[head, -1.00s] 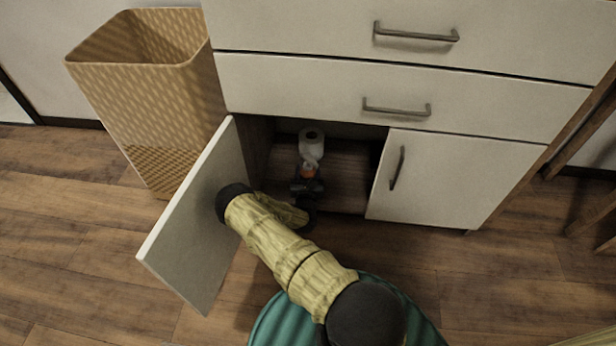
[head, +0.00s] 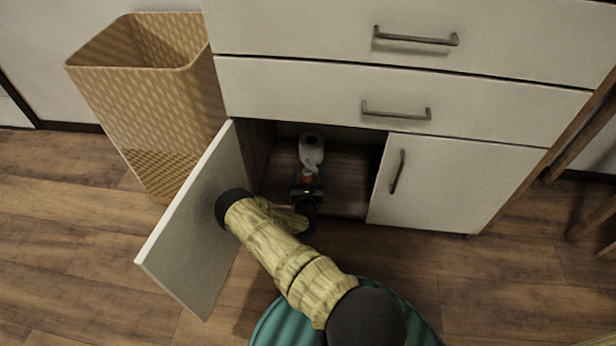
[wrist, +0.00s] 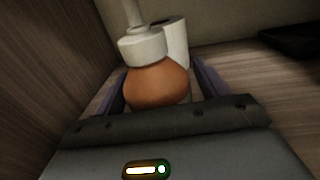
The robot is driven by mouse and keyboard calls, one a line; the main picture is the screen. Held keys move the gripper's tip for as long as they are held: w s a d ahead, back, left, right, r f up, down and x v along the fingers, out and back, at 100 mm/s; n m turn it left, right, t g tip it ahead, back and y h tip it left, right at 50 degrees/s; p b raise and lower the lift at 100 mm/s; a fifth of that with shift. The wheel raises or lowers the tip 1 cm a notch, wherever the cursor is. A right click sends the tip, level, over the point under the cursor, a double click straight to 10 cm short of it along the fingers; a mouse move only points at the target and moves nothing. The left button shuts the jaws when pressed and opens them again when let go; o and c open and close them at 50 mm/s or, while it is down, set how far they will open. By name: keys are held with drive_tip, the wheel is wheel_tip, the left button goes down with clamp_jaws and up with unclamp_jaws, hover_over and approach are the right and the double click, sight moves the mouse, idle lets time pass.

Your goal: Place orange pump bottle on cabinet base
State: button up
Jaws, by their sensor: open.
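The orange pump bottle (wrist: 157,86) has a rounded orange body, a white collar and a white pump neck. It is in the lower cabinet, partly hidden behind my gripper (head: 307,184) in the head view. My gripper is open, with one dark finger on each side of the bottle in the wrist view. The bottle looks upright over the cabinet base (head: 346,180). Its bottom is hidden, so I cannot tell from the picture whether it touches the base.
A white roll-like object (wrist: 177,42) stands just behind the bottle. The open cabinet door (head: 195,225) is left of my arm, and the closed door (head: 455,185) is on the right. A tan basket (head: 150,100) stands at the left. Bare base shows right of the bottle.

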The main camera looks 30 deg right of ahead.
drive_tip(key=p+v, duration=0.6)
drive_tip(key=v, duration=0.6)
